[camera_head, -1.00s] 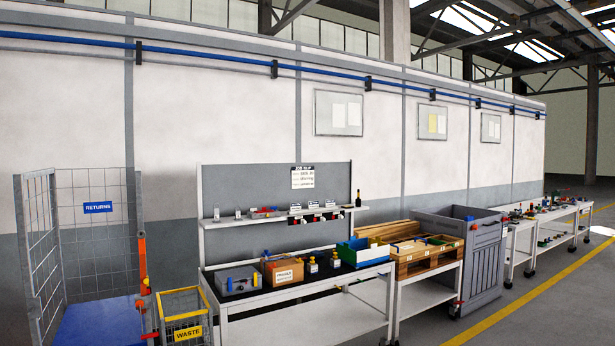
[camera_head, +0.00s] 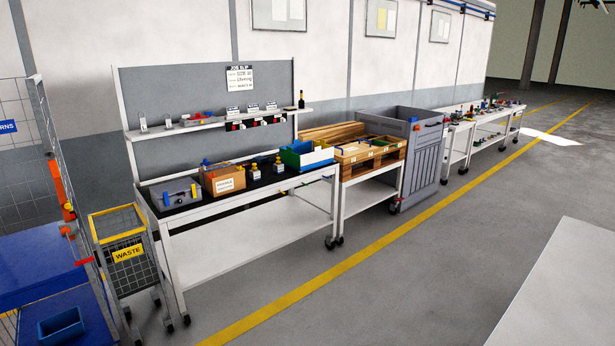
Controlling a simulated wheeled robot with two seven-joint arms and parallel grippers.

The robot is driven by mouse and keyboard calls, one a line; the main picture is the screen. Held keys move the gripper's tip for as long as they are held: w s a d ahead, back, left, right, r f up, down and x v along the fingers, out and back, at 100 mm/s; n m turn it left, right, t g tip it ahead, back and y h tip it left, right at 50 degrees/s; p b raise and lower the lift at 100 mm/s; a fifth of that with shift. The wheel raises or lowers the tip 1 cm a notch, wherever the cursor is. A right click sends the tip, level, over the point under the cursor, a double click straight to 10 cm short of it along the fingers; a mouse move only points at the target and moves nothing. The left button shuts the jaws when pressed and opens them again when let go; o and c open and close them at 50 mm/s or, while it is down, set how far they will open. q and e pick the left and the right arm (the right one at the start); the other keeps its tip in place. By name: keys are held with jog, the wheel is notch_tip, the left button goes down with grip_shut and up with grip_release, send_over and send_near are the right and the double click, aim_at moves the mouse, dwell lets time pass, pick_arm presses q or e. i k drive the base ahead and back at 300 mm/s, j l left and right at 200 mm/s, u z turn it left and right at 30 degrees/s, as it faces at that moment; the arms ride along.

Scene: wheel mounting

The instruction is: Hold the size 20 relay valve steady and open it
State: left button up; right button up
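The workbench (camera_head: 250,264) stands in the middle left with a black mat on top and a grey back panel. A job slip (camera_head: 240,78) on the panel seems to read size 20, but its small print is hard to read. Red and dark parts hang under small labels along the shelf (camera_head: 216,121). A grey fixture (camera_head: 176,194) with a blue part sits at the left end of the bench top. I cannot tell which item is the size 20 relay valve. Neither of my grippers is in view.
A wire waste cart (camera_head: 127,252) stands left of the bench, beside a blue returns cage (camera_head: 38,255). A pallet table (camera_head: 367,158), a grey bin (camera_head: 427,155) and more tables (camera_head: 482,130) run rightward. Floor is open in front; a pale surface (camera_head: 560,290) is at lower right.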

aim_at(278, 168)
jog(key=i+l+u, duration=0.3)
jog(key=i+l, duration=0.15)
jog(key=i, duration=0.7)
jog(key=i+l+u, duration=0.35)
jog(key=i+l, duration=0.35)
jog(key=i, duration=0.45)
jog(key=i+l+u, duration=0.3)
jog(key=i+l, duration=0.7)
